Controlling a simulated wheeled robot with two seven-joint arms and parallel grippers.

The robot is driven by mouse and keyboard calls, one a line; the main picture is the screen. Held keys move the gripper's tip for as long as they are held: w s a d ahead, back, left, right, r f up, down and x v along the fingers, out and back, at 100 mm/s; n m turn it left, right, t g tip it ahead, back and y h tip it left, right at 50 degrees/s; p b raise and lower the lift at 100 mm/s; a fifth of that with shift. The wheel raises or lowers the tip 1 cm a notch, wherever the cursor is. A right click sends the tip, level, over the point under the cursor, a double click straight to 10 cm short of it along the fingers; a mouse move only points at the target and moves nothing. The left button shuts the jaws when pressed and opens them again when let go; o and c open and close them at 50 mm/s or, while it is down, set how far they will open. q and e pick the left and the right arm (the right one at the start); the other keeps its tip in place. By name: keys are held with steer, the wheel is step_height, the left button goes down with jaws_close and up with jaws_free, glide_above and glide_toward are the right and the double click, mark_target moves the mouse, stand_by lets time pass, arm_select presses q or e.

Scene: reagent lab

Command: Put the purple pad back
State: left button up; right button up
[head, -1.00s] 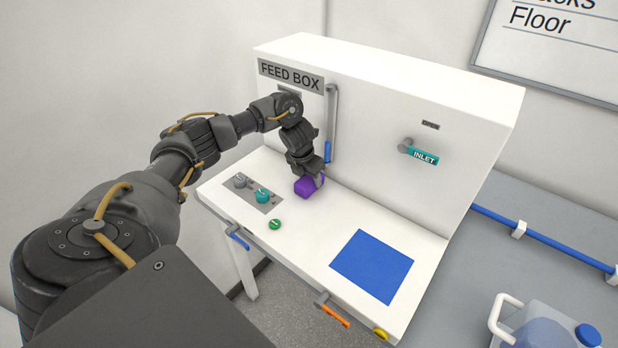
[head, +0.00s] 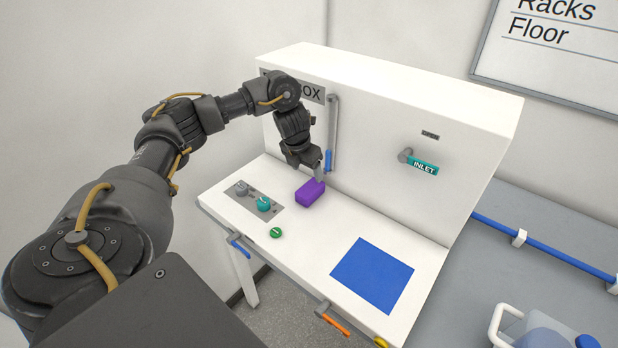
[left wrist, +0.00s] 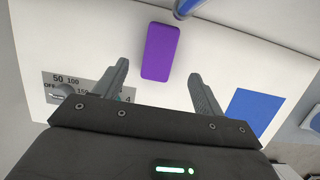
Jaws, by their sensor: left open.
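The purple pad (head: 310,193) lies on the white ledge of the feed box, near the foot of its upright panel. It also shows in the left wrist view (left wrist: 160,52), beyond and between my fingertips. My left gripper (head: 309,163) is open and empty, just above and behind the pad in the head view. In the left wrist view the two fingers (left wrist: 157,76) are spread wide and apart from the pad. A blue square (head: 372,275) is marked on the ledge to the right, and it is bare. My right gripper is in neither view.
A teal inlet lever (head: 422,166) sticks out of the panel. The ledge between pad and blue square is clear.

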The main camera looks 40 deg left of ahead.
arm_select(q)
steer(key=shift+p+v, duration=0.3)
steer(key=shift+v, duration=1.65)
